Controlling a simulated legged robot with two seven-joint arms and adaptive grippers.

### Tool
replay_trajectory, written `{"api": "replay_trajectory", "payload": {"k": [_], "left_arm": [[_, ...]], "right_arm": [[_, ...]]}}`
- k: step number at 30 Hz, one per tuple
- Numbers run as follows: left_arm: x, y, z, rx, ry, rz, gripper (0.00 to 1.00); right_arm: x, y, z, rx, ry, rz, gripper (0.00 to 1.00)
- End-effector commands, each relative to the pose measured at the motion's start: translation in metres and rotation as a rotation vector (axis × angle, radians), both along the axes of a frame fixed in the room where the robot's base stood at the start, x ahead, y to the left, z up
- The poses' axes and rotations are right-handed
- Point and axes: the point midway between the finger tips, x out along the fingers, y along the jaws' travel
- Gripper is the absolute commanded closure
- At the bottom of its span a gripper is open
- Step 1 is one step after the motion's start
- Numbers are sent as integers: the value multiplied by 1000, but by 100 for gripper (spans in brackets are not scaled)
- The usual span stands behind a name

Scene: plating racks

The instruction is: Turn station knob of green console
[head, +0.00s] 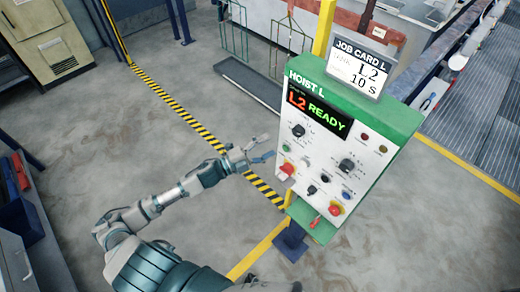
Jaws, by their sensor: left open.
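The green console (408,117) stands at right centre, its white panel (318,150) facing me. Its header reads HOIST L and its display (318,112) reads L2 READY. A black knob (298,131) with small marks around it sits at upper left of the panel. A larger black knob (347,165) sits further right. The labels are too small to tell which is the station knob. My left gripper (268,150) is open and empty, just left of the panel, apart from both knobs in the picture. My right gripper is out of view.
A job card (358,70) on top reads L2, 10 s. Red controls (335,210) and small buttons crowd the lower panel. A yellow post (323,28) rises behind. Black-yellow floor tape (180,108) runs past my arm. The floor to the left is clear.

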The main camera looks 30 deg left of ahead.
Motion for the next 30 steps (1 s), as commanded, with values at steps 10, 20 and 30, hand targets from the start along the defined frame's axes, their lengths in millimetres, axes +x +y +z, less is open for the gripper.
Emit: {"api": "replay_trajectory", "payload": {"k": [10,20,30], "left_arm": [[-20,16,-5,0,0,0,33],[-20,16,-5,0,0,-1,33],[-5,38,-42,-34,77,75,33]], "right_arm": [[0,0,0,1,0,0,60],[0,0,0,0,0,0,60],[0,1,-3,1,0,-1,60]]}}
